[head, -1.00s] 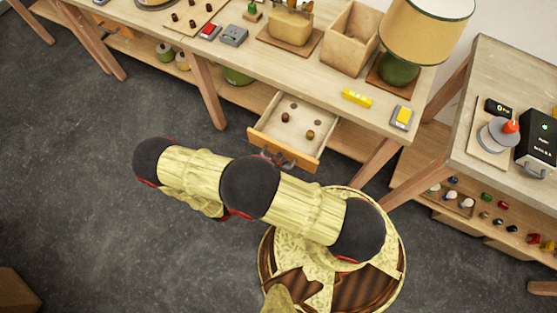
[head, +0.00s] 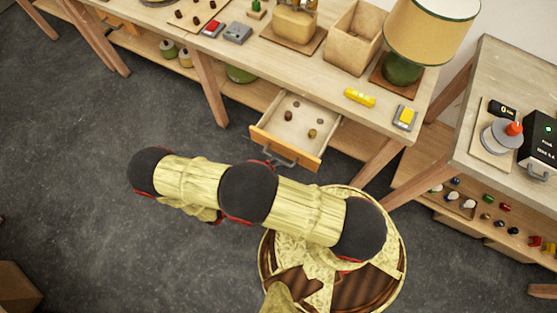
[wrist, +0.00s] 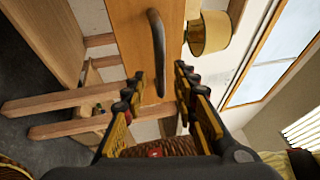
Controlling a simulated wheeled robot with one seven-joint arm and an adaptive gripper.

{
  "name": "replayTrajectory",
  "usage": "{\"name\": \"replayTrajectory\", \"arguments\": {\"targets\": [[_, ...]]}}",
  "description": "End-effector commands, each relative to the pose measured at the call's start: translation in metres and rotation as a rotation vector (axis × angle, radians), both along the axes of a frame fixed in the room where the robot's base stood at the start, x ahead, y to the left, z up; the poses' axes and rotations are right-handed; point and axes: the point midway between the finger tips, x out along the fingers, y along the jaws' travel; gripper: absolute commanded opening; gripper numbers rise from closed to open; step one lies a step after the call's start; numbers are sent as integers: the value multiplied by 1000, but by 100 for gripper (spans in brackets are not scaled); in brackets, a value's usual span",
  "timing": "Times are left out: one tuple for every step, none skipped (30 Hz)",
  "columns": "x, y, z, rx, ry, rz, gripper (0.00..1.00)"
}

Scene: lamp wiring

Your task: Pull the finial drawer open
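The finial drawer (head: 309,113) stands pulled out from under the workbench in the head view, with several small finials inside. Its dark grey bar handle (head: 280,157) is on the orange-brown front. In the wrist view the drawer front (wrist: 135,30) and the curved handle (wrist: 157,50) are close ahead. My gripper (wrist: 158,82) is open, its fingers apart on either side of the handle's lower end, with nothing clasped. In the head view my gripper is mostly hidden behind my arm.
A side table (head: 510,90) stands at the right, above a shelf of small coloured parts.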

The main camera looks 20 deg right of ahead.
Motion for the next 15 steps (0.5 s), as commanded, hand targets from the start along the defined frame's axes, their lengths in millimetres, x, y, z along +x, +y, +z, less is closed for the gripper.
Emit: {"name": "replayTrajectory", "arguments": {"targets": [[-3,12,-2,1,-2,5,29],[-4,18,-4,1,-2,5,29],[-6,26,-5,1,-1,5,29],[-8,32,-6,1,-1,4,29],[-10,37,-7,1,-1,4,29],[-12,44,-9,1,-1,4,29],[-13,49,-10,1,-1,3,29],[-14,54,-10,0,-1,3,29],[-16,59,-11,0,-1,3,29],[-17,63,-12,1,-1,2,29],[-18,67,-13,1,-1,1,29],[-19,70,-13,0,0,1,29],[-20,72,-14,0,1,1,29],[-20,75,-14,0,1,2,29],[-21,77,-14,0,1,1,29]]}}
